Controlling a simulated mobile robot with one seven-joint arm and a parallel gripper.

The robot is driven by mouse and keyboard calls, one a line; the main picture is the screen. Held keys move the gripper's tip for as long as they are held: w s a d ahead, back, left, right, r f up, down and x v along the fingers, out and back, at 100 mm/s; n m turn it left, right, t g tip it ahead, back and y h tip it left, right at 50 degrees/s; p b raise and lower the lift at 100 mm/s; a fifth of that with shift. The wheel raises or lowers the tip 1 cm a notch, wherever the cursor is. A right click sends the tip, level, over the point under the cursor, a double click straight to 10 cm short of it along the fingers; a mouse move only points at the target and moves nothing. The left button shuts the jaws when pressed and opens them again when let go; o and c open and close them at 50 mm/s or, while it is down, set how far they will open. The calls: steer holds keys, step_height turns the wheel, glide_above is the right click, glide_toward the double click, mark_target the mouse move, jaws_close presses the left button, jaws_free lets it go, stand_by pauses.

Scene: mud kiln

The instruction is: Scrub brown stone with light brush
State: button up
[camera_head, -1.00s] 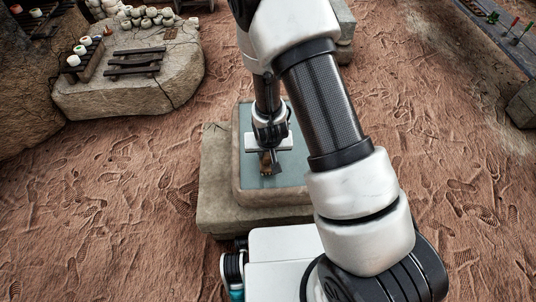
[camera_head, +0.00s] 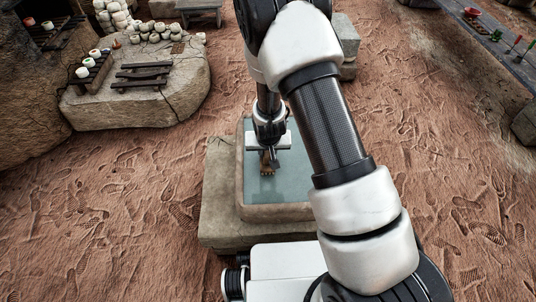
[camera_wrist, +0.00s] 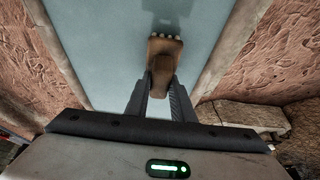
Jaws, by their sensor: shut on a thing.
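My gripper (camera_head: 268,157) points down over a stone basin (camera_head: 240,193) with a pale blue-grey, water-like surface. It is shut on a brown brush (camera_head: 266,168). In the wrist view, the brush (camera_wrist: 162,50) stands between the two dark fingers of my gripper (camera_wrist: 160,88), its broad end away from me with a row of pale tufts along the edge. A dark patch lies on the basin surface just beyond the tufts; I cannot tell whether the brush touches the surface. I see no brown stone that I can make out for certain.
The basin rests on a wider stone block (camera_head: 215,215). A large rock slab (camera_head: 140,105) at the upper left bears pale pots and dark wooden racks. A long bench (camera_head: 490,40) with small items stands at the upper right. Footprinted reddish ground is open on both sides.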

steer(key=shift+w+a, duration=0.4)
steer(key=shift+w, duration=2.55)
steer(key=shift+w+a, duration=0.45)
steer(key=shift+w, duration=2.5)
steer(key=shift+w+a, duration=0.4)
steer(key=shift+w, duration=2.55)
step_height(320, 180, up, 3)
steer(key=shift+f+p, duration=0.1)
steer(key=shift+p, duration=0.4)
